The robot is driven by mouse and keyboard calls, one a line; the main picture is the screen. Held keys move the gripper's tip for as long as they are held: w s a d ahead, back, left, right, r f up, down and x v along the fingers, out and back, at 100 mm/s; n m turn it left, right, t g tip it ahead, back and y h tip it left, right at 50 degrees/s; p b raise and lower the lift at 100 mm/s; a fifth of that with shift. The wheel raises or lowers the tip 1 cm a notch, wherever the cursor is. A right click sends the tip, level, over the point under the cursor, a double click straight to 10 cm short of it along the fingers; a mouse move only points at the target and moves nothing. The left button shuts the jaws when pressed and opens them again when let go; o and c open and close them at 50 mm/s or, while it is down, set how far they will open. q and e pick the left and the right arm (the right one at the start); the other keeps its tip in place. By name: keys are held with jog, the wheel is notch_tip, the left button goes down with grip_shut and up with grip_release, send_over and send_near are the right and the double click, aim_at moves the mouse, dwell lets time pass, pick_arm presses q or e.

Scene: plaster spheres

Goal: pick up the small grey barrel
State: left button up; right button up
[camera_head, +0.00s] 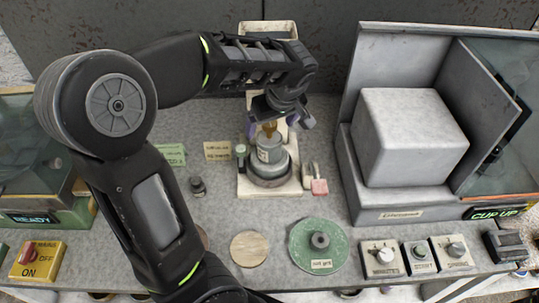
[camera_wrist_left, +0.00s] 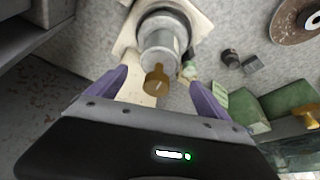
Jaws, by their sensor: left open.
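A grey cylinder (camera_head: 269,150), which looks like the barrel, stands upright on a wider dark round base on a cream stand (camera_head: 243,187). A brown piece (camera_head: 270,128) sticks up from its top. In the left wrist view the cylinder (camera_wrist_left: 158,40) is at the top centre, with the brown piece (camera_wrist_left: 156,80) nearer the camera. My left gripper (camera_head: 270,122) is open above the cylinder. In the left wrist view its purple fingers (camera_wrist_left: 157,78) are either side of the brown piece, with no visible contact. My right gripper is not in view.
A smaller dark grey part (camera_head: 198,187) stands left of the stand, and a small green-topped bottle (camera_head: 240,155) is close beside the cylinder. A red-tagged padlock (camera_head: 319,186) is on the right. A grey cabinet (camera_head: 410,135) fills the right side. A green disc (camera_head: 307,262) lies in front.

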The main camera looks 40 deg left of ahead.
aim_at(270, 137)
pick_arm(q)
jog(key=b+x, duration=0.1)
jog(key=x, duration=0.1)
jog(key=b+x, duration=0.1)
jog(key=x, duration=0.2)
jog(key=shift+w+d+f, duration=0.1)
jog(key=shift+d+f, duration=0.05)
jog(key=shift+d, duration=0.05)
dwell(0.5)
grip_shut()
dwell(0.8)
